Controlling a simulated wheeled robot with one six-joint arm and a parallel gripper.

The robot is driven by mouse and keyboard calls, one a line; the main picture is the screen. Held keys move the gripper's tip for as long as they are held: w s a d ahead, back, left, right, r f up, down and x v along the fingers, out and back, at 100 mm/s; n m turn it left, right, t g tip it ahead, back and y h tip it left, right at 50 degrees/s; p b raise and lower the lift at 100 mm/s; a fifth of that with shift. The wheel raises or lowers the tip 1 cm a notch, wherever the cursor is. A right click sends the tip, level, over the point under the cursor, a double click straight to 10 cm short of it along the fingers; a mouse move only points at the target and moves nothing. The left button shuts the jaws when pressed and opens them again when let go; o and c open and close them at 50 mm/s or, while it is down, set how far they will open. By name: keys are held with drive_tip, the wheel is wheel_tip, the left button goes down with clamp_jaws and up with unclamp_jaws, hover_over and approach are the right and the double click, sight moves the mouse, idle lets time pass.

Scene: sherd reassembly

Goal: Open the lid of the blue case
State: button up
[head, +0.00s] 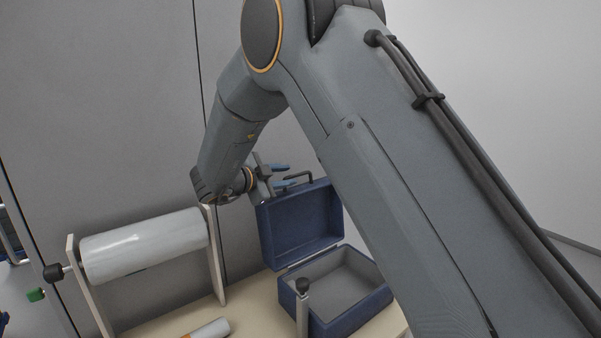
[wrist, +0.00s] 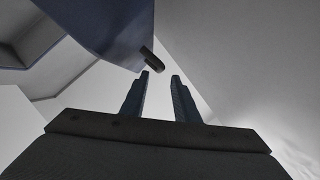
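The blue case (head: 352,318) stands on the pale table, partly hidden by my arm. Its lid (head: 299,224) is raised upright at the back, and the grey inside of the case shows empty where visible. A dark handle (head: 298,177) sticks out at the lid's top edge. My gripper (head: 284,177) is beside the lid's upper left edge, near the handle, with its two blue fingers apart. In the wrist view, the fingers (wrist: 160,95) are spread with nothing between them. The blue lid (wrist: 100,30) and the dark handle end (wrist: 152,60) lie just beyond the fingertips.
A white roll (head: 145,245) on a stand with pale side plates is left of the case. A small white and orange cylinder (head: 208,329) lies on the table (head: 255,305) in front. A dark-knobbed post (head: 302,300) rises before the case. A grey wall is close behind.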

sight(297, 175)
drive_tip(key=p+x, duration=0.2)
drive_tip(key=x, duration=0.5)
drive_tip(key=shift+w+d, duration=0.2)
drive_tip(key=shift+d, duration=0.05)
clamp_jaws()
